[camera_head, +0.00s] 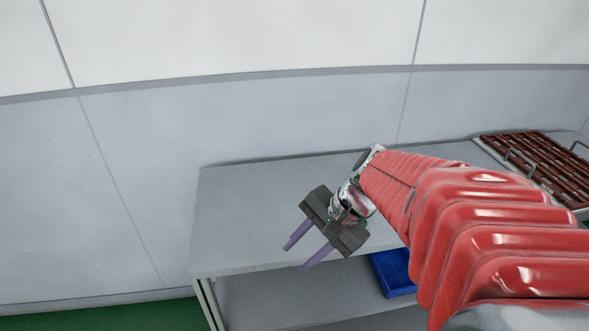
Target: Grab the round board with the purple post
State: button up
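My gripper (296,257) hangs over the front part of a grey table (235,205), with its two purple fingers apart and pointing down to the left. Nothing shows between the fingers, so it is open and empty. No round board with a purple post shows in this view. My red-sleeved arm reaches in from the lower right and hides part of the table and what lies behind it.
A rack of brown ridged pieces with metal handles (540,165) stands on the right. A blue bin (393,272) sits on the lower shelf (270,300). A pale wall (240,115) closes the back. The table's left part is bare; green floor (100,318) shows lower left.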

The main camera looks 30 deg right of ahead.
jog(key=d+f+m+t, duration=0.1)
jog(key=d+m+t, duration=0.2)
jog(key=d+m, duration=0.3)
jog(key=d+f+m+t, duration=0.2)
jog(key=d+m, duration=0.4)
jog(key=d, duration=0.6)
jog(key=w+d+f+m+t, duration=0.1)
jog(key=d+m+t, duration=0.3)
jog(key=d, duration=0.5)
jog(key=shift+d+f+m, duration=0.2)
jog(key=shift+f+m, duration=0.05)
jog(key=shift+m, duration=0.45)
jog(key=shift+d+f+m, duration=0.15)
jog(key=shift+f+m, duration=0.05)
jog(key=shift+m, duration=0.5)
jog(key=shift+w+a, duration=0.1)
jog(key=shift+w, duration=0.05)
jog(key=x, duration=0.7)
jog(key=shift+w+a+f, duration=0.15)
jog(key=shift+w, duration=0.15)
jog(key=shift+w+f, duration=0.15)
jog(key=shift+w, duration=0.2)
jog(key=shift+w+a, duration=0.1)
jog(key=shift+x, duration=2.55)
